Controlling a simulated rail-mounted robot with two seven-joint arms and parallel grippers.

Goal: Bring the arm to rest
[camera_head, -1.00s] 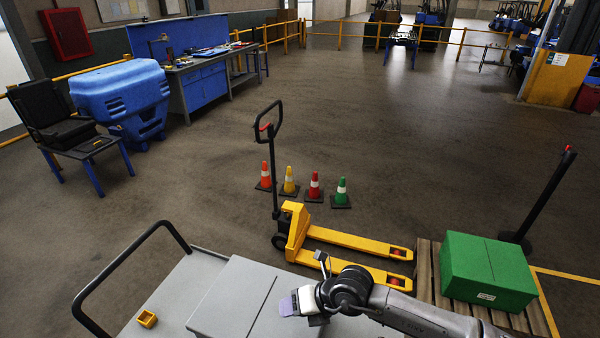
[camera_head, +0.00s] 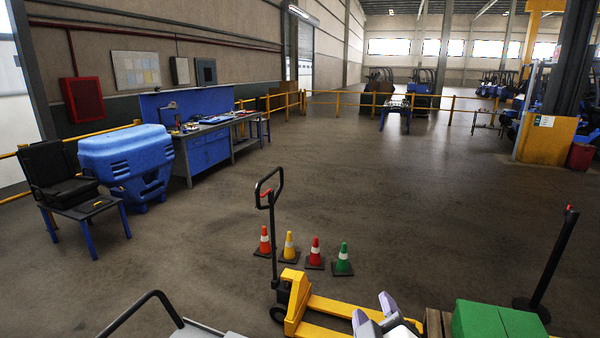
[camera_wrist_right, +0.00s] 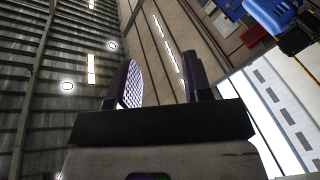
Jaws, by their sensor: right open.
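My right gripper (camera_head: 373,309) is at the bottom edge of the head view, in front of the pallet jack's forks. Its two purple-grey fingertips point up and stand apart, with nothing between them. In the right wrist view the same gripper (camera_wrist_right: 160,80) shows two separate fingers with a textured inner pad, open and empty. The wrist camera looks up toward the ceiling and a wall. My left gripper is in neither view.
A yellow pallet jack (camera_head: 325,308) stands close by. A green box (camera_head: 495,322) is at the lower right, beside a black post (camera_head: 553,262). A cart with a black handle (camera_head: 140,310) is at the lower left. Several cones (camera_head: 315,253) stand beyond; open floor lies behind.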

